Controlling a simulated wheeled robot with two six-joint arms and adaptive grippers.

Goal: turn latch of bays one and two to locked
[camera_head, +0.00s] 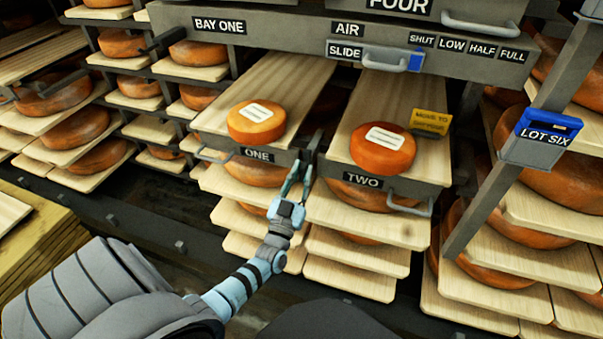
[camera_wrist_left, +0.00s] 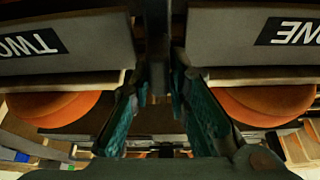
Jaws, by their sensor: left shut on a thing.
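The latch (camera_head: 313,146) is a dark piece between the board fronts labelled ONE (camera_head: 257,155) and TWO (camera_head: 362,180). It also shows as a dark upright bar in the left wrist view (camera_wrist_left: 157,50). My left gripper (camera_head: 297,178) reaches up to it from below, with its teal fingers on both sides. The gripper is shut on the latch; in the left wrist view, the fingers (camera_wrist_left: 160,98) flank the bar's lower end. The fingers partly hide the latch, and I cannot tell its exact setting. My right gripper is not in view.
Cheese wheels with white labels sit on board one (camera_head: 257,122) and board two (camera_head: 383,149). A yellow tag (camera_head: 430,121) stands on board two. Grey handles (camera_head: 409,204) jut from the fronts. A LOT SIX holder (camera_head: 541,139) hangs on the right post.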

